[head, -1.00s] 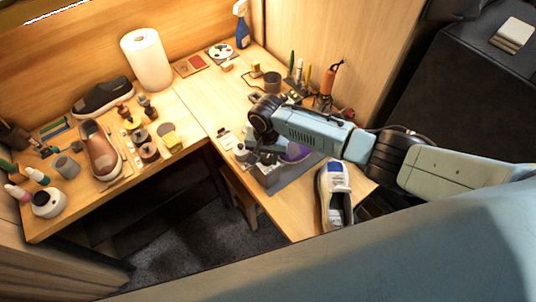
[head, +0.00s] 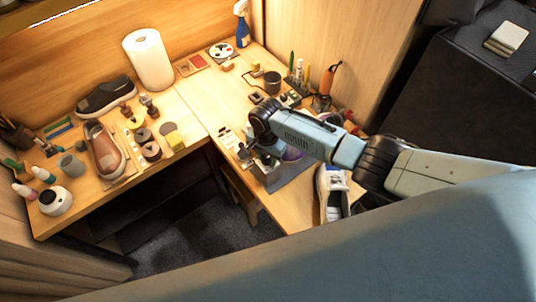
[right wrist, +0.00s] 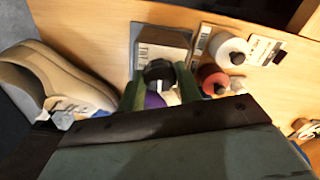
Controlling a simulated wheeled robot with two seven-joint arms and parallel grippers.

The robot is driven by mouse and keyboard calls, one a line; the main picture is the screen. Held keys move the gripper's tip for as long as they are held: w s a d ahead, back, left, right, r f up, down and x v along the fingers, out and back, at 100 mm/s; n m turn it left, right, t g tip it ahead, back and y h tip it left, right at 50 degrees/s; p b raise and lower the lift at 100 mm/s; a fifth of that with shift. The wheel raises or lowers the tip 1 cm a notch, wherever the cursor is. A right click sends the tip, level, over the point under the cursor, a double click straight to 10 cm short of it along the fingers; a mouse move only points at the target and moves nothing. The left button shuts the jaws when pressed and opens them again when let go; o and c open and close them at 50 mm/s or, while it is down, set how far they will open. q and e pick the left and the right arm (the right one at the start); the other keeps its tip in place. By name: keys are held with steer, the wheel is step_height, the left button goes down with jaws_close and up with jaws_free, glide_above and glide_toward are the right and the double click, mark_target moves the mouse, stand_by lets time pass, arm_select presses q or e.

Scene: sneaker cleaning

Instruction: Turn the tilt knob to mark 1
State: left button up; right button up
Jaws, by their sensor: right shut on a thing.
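In the right wrist view, a dark round knob (right wrist: 158,72) sits between the two green fingers of my right gripper (right wrist: 159,86), which is shut on it. A purple part (right wrist: 153,99) shows just below the knob. In the head view, my right gripper (head: 262,157) is over a grey stand (head: 293,175) at the near edge of the right-hand table, and my wrist hides the knob there. I cannot read any marks around the knob. My left gripper is not in view.
A light sneaker (head: 333,192) stands close to the right of the stand; it also shows in the right wrist view (right wrist: 60,80). A white-capped bottle (right wrist: 228,50) and a red-capped bottle (right wrist: 212,78) are close to my fingers. A paper roll (head: 149,60) stands farther back.

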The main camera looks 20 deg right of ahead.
steer(key=shift+m+p, duration=0.35)
steer(key=shift+m, duration=1.05)
steer(key=m, duration=0.3)
steer(key=shift+m, duration=0.4)
steer(key=shift+m, duration=1.2)
steer(key=o, duration=0.7)
steer(key=shift+o, duration=0.2)
